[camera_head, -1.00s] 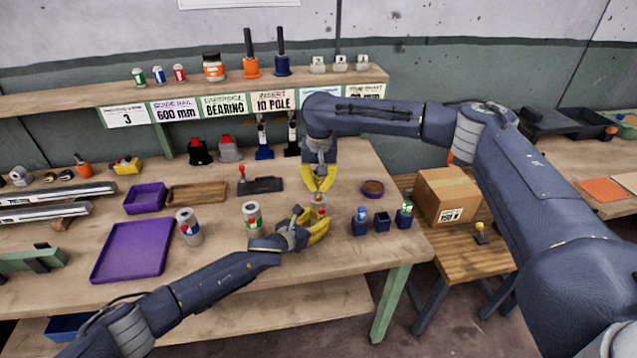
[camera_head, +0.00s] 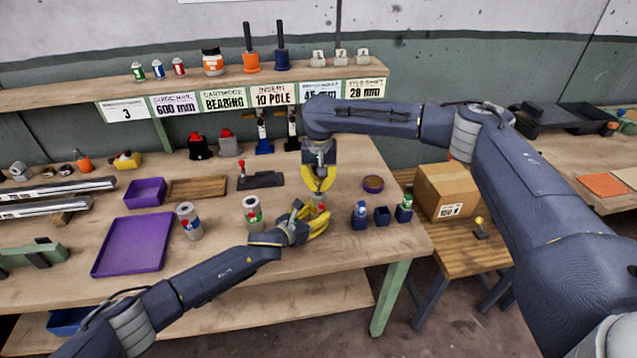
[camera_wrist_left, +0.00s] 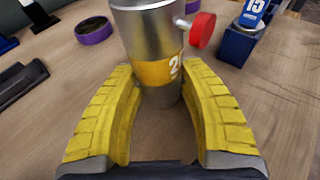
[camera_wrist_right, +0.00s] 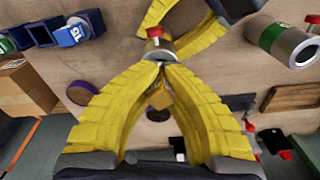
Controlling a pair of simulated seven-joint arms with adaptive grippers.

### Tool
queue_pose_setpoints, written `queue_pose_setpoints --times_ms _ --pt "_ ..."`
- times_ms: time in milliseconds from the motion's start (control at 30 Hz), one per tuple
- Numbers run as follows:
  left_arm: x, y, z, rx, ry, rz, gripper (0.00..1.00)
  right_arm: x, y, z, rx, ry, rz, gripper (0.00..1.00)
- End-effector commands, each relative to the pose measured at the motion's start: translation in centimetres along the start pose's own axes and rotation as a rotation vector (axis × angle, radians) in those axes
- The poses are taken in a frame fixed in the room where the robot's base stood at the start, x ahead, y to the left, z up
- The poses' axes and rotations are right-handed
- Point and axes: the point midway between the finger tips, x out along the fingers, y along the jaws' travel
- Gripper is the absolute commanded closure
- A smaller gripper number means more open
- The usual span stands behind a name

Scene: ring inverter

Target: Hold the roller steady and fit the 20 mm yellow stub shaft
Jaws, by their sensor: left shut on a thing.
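The roller (camera_wrist_left: 150,35) is a grey metal cylinder with a yellow band and a red knob on its side. It stands upright on the bench, and its top is cut off in the left wrist view. My left gripper (camera_head: 322,222) is shut around it low down. My right gripper (camera_head: 320,190) points down from above, its fingertips together at the roller's top end (camera_wrist_right: 165,46). A yellow piece between the right fingers, seemingly the yellow stub shaft (camera_wrist_right: 160,97), is mostly hidden by them. I cannot tell whether its shaft is inside the roller.
Stub holders (camera_head: 382,216) stand right of the roller; the middle one looks empty, the outer ones hold blue and green stubs. A round purple dish (camera_head: 373,183) lies behind them. Another roller (camera_head: 252,213) stands to the left, near a purple tray (camera_head: 132,246).

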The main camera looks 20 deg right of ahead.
Motion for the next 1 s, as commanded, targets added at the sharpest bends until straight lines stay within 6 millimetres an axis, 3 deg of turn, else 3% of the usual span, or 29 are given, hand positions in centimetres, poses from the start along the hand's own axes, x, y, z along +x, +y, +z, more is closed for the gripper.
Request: queue_pose_setpoints --times_ms 567,800,1000 --pt "0.0 0.0 0.0 0.000 0.000 0.000 0.74 1.2 0.0 0.1 0.000 -0.001 -0.001 1.00" --pt "0.0 0.0 0.0 0.000 0.000 0.000 0.74 1.2 0.0 0.1 0.000 0.000 -0.001 0.69" --pt "0.0 0.0 0.0 0.000 0.000 0.000 0.74 1.2 0.0 0.1 0.000 -0.001 0.000 0.69"
